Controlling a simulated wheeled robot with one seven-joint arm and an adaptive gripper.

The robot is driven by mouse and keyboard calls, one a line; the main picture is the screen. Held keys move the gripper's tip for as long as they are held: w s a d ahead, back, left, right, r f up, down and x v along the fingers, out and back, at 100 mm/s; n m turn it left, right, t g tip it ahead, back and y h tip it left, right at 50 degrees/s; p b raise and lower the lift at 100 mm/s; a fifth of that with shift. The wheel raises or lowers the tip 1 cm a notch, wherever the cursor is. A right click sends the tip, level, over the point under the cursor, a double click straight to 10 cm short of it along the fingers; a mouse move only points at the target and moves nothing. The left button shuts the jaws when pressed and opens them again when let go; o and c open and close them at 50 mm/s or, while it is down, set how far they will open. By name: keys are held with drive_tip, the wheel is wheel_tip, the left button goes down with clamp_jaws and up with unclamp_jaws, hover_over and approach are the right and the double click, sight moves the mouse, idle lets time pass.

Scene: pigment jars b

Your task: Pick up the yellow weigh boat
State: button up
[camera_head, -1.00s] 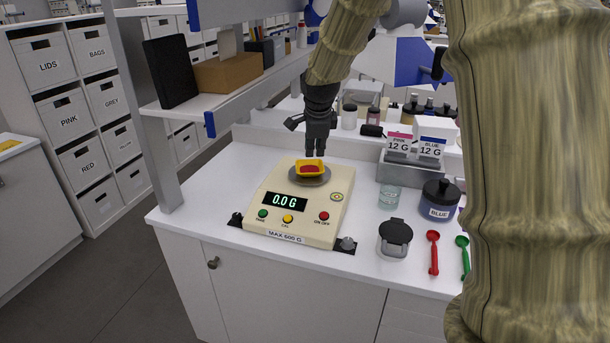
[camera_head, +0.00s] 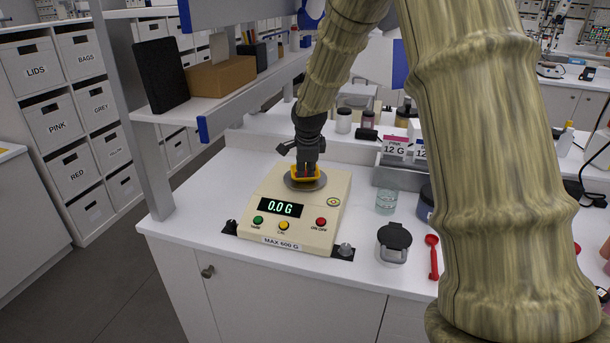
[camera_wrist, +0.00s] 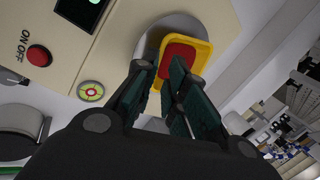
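The yellow weigh boat (camera_head: 325,181) with red powder in it sits on the round metal pan (camera_head: 294,185) of the cream scale (camera_head: 335,208). The scale reads 0.0 G. My gripper (camera_head: 307,172) points down at the boat and hides part of it. In the wrist view, the boat (camera_wrist: 205,49) shows its yellow rim and red contents. There my gripper (camera_wrist: 161,68) has its fingertips a small gap apart at the boat's near edge. One tip is beside the rim and the other is over the red contents. Whether they touch the wall is hard to tell.
A glass beaker (camera_head: 386,202), a black-lidded container (camera_head: 394,242) and a red spoon (camera_head: 432,256) stand or lie right of the scale. A shelf (camera_head: 240,97) with boxes is at the left. A grey holder with labelled packets (camera_head: 396,148) is behind.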

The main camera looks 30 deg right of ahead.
sight(306, 185)
drive_tip(key=shift+p+x, duration=0.85)
drive_tip(key=shift+x, duration=1.65)
drive_tip(key=shift+d, duration=0.2)
clamp_jaws()
drive_tip(key=shift+r, duration=0.1)
drive_tip(key=shift+r+b, duration=0.5)
drive_tip(key=shift+r, duration=0.3)
drive_tip(key=shift+s+a+r+b, duration=0.1)
drive_tip(key=shift+r+b, duration=0.3)
drive_tip(key=shift+r, duration=0.5)
drive_tip(key=s+a+b, duration=0.2)
drive_tip(key=s+a, duration=0.1)
drive_tip(key=s, duration=0.4)
drive_tip(key=s+a+r+b, duration=0.1)
drive_tip(key=s+a, duration=0.1)
drive_tip(key=s, duration=0.6)
drive_tip(key=shift+a+r+b, duration=0.25)
drive_tip(key=shift+a+b, duration=0.1)
drive_tip(key=shift+b, duration=0.05)
